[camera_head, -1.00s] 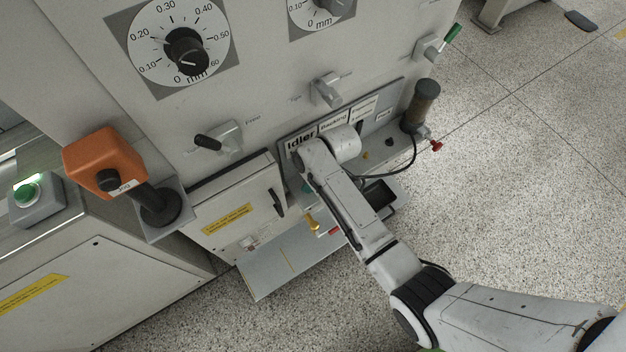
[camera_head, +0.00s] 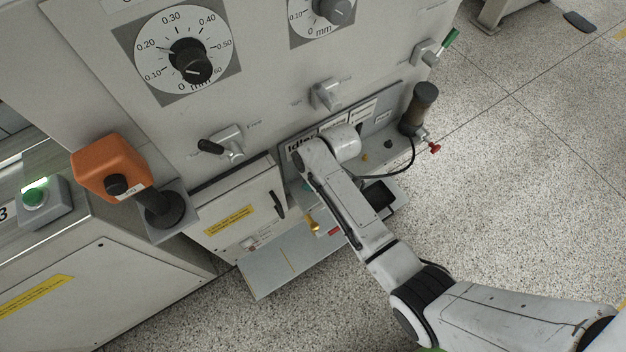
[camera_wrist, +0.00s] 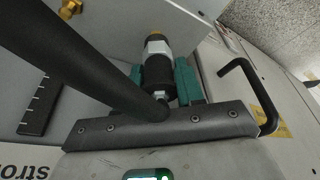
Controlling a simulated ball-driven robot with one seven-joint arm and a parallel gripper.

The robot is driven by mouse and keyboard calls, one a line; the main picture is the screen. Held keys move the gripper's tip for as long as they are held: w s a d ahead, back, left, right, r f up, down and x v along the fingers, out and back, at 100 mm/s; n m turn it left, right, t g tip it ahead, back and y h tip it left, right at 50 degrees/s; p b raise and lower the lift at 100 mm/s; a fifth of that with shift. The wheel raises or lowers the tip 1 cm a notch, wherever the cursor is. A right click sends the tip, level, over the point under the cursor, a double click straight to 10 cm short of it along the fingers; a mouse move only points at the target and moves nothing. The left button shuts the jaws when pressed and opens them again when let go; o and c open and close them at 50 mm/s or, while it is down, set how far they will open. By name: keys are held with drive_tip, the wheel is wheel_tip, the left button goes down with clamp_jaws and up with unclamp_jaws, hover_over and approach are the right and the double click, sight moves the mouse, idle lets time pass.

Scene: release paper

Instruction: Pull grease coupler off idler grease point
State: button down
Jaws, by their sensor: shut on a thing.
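In the wrist view, my gripper (camera_wrist: 162,80) has its teal fingers closed on either side of the grease coupler (camera_wrist: 156,70), a black and silver cylinder. A brass piece shows at the coupler's far end, against the grey panel; I cannot tell whether the coupler is still seated on the grease point. A thick black hose (camera_wrist: 95,62) runs across the view to the coupler's near end. In the head view, my wrist covers the coupler and part of the "Idler" label (camera_head: 296,146); only a bit of teal finger shows.
Another brass fitting (camera_wrist: 70,9) sits on the panel in the wrist view. The grease canister (camera_head: 420,105) stands right with its hose (camera_head: 408,165). A cabinet door (camera_head: 235,215) with a black handle (camera_head: 278,204) is left of my wrist. Open floor (camera_head: 510,210) lies right.

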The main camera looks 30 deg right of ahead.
drive_tip(key=shift+r+p, duration=1.55)
drive_tip(key=shift+r, duration=0.15)
drive_tip(key=shift+d, duration=0.1)
